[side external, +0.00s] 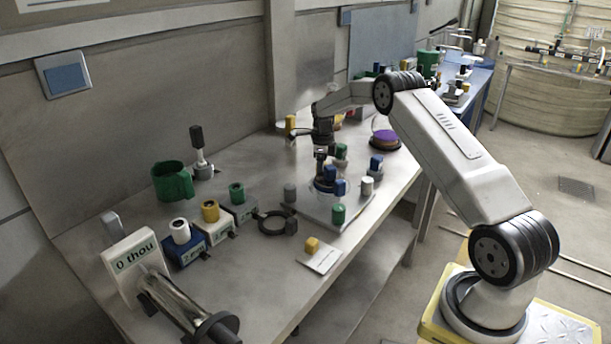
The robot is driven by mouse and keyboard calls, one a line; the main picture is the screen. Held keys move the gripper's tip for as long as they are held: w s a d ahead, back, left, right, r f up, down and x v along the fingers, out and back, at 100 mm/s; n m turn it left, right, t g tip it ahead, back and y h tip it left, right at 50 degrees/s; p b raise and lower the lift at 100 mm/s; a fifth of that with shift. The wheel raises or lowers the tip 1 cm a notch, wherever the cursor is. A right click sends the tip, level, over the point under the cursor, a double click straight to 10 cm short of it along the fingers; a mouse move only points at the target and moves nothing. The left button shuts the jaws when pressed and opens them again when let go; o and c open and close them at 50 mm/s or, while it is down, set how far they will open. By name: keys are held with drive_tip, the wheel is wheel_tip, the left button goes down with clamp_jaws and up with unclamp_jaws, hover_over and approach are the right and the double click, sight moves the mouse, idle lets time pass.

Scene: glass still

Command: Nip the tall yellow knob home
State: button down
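A tall yellow knob (291,123) stands upright near the back of the steel bench, left of my wrist. A shorter yellow knob (312,244) sits on a white card near the front edge. My gripper (322,172) points down over a pale plate (352,212) with several coloured knobs, right of and nearer than the tall yellow knob. It is close beside a blue knob (331,174); I cannot tell if they touch. The fingertips are small and partly hidden, so their opening does not show.
A green mug (172,181), a black-topped post (197,140) and a row of small labelled blocks (212,222) stand left. A black ring clamp (274,221) lies mid-bench. A glass vessel with purple contents (385,139) stands right of my wrist.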

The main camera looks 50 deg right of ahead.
drive_tip(key=shift+m, duration=0.3)
drive_tip(key=m, duration=0.3)
drive_tip(key=shift+m, duration=2)
drive_tip(key=shift+c, duration=2)
unclamp_jaws()
drive_tip(key=n, duration=0.3)
drive_tip(key=shift+n, duration=1.5)
